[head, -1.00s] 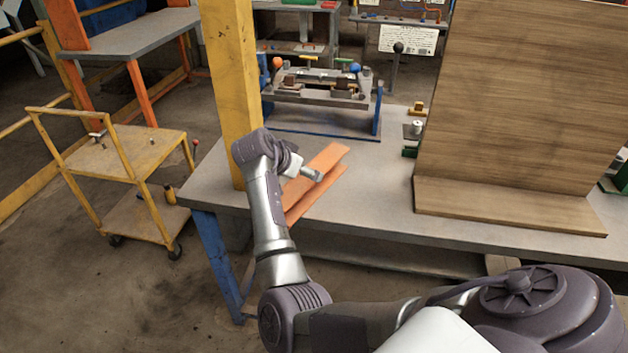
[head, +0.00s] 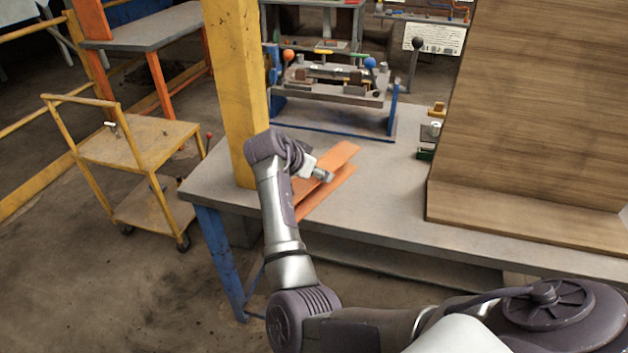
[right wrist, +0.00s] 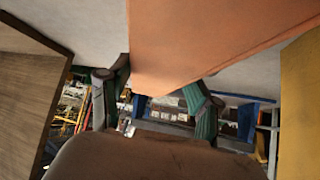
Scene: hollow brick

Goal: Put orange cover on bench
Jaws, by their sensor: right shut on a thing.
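The orange cover (head: 338,182) is a folded, angled piece over the front left part of the grey bench (head: 386,200), near the yellow post. My right gripper (head: 322,172) is at the cover, shut on it. In the right wrist view, the orange cover (right wrist: 190,45) reaches down between the two green-padded fingers of the right gripper (right wrist: 160,100). My arm hides part of the cover's left side in the head view. I cannot tell whether the cover touches the bench top. My left gripper is not in view.
A yellow post (head: 232,90) stands at the bench's left end. A fixture with coloured knobs (head: 335,85) stands behind the cover. A large wooden panel (head: 550,110) stands to the right. Bench top between cover and panel is clear. A yellow cart (head: 140,145) is at left.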

